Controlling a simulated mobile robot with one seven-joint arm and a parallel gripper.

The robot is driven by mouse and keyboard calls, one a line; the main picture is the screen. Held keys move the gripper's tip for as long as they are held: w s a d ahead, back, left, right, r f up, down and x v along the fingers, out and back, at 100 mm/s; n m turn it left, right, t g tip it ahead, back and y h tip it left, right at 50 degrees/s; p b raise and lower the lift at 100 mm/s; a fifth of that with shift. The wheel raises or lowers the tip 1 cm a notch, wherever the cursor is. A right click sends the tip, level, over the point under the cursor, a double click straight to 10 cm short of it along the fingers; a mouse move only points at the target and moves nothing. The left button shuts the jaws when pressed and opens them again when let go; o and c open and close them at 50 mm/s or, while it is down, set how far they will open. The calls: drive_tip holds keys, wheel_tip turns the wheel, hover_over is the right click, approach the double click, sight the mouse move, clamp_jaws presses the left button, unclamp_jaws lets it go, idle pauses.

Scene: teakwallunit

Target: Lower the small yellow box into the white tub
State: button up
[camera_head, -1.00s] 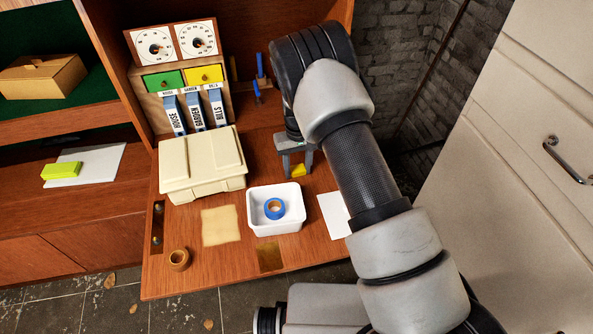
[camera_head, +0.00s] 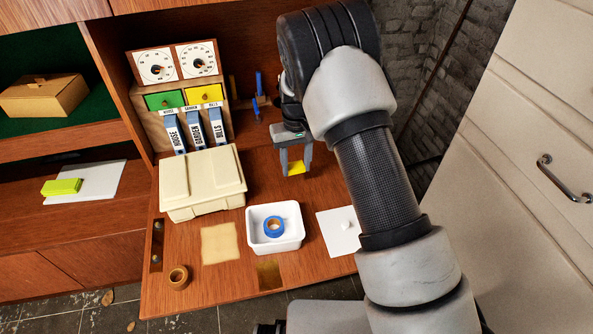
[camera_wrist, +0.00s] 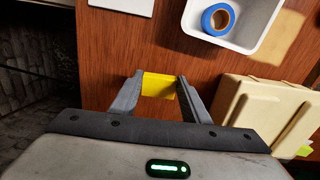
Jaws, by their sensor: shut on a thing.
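My gripper (camera_head: 295,166) is shut on the small yellow box (camera_head: 296,168). It holds the box behind the white tub, toward the back of the wooden desk flap. The wrist view shows the yellow box (camera_wrist: 158,86) between the two fingers. The white tub (camera_head: 289,244) stands on the flap with a blue roll of tape (camera_head: 274,227) inside it. In the wrist view the tub (camera_wrist: 248,47) is at the top right, clear of the box and fingers.
A cream lidded case (camera_head: 203,185) stands left of the tub. A white sheet (camera_head: 336,236) lies right of the tub with a small white thing on it. A brown ring (camera_head: 178,277) sits near the front left edge. A drawer unit (camera_head: 181,97) stands at the back.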

drive_tip(key=s+a+r+p, duration=0.25)
drive_tip(key=s+r, duration=0.35)
drive_tip(key=s, duration=0.4)
drive_tip(key=s+a+f, duration=0.1)
drive_tip(key=s+f, duration=0.2)
drive_tip(key=s, duration=0.7)
drive_tip(key=shift+a+f+b, duration=0.2)
drive_tip(key=shift+f+b, duration=0.05)
drive_tip(key=shift+b, duration=0.2)
drive_tip(key=shift+f, duration=0.1)
